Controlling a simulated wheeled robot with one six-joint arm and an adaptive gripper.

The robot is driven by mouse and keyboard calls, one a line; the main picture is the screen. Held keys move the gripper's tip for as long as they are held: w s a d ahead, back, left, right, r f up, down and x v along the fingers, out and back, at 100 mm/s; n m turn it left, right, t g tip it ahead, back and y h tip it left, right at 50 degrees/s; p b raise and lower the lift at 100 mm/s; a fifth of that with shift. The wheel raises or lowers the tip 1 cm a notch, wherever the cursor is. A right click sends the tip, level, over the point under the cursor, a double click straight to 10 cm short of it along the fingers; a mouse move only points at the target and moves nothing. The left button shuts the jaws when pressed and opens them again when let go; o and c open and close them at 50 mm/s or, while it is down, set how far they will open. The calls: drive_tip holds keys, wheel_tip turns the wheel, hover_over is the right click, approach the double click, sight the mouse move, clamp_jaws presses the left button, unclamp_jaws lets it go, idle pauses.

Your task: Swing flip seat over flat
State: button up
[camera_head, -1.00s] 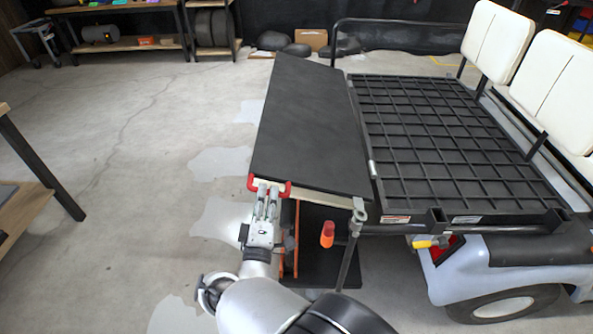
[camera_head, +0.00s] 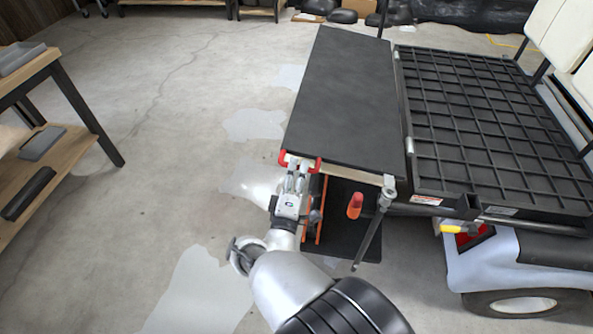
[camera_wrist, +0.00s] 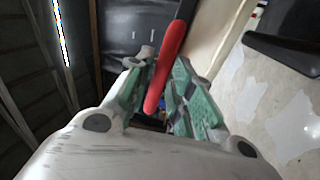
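The flip seat panel (camera_head: 345,100) is a flat black board with a pale wooden edge, lying about level in the head view. Its right side runs along the left edge of the black grid cargo bed (camera_head: 490,130), by small hinges. A red handle (camera_head: 319,166) is at the panel's near left corner. My gripper (camera_head: 297,168) is at this handle. In the wrist view the red handle (camera_wrist: 170,55) passes between my green-padded fingers (camera_wrist: 160,95), which look closed around it. The panel's underside is mostly hidden in the head view.
A thin metal leg (camera_head: 374,232) hangs at the panel's near right corner, beside an orange reflector (camera_head: 355,205). Cream seats (camera_head: 560,35) stand at the cart's far right. A wooden workbench (camera_head: 60,75) is at left. The floor between is clear.

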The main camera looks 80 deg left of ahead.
wheel_tip(320, 180, up, 10)
idle(0.6)
drive_tip(key=shift+s+r, duration=0.1)
